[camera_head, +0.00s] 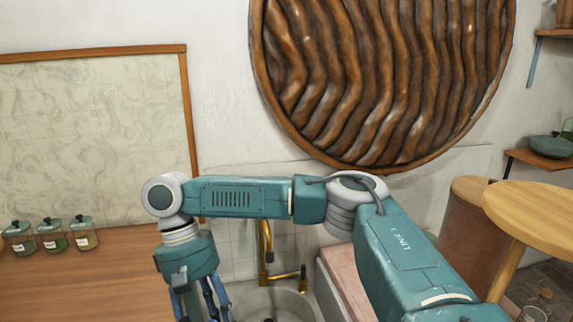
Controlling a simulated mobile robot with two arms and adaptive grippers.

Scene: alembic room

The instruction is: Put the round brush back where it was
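I cannot make out the round brush in this view. My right arm comes in from the lower right and bends across the middle. Its gripper (201,303) points down between the wooden counter and the sink. Its fingertips run off the bottom edge, so I cannot see whether it is open, shut or holding something. My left gripper is not in view.
A round sink (300,308) with a brass tap (265,245) lies behind and right of the gripper. Several glass jars (52,237) stand on the wooden counter (90,285). A round wooden table (535,212) is at right.

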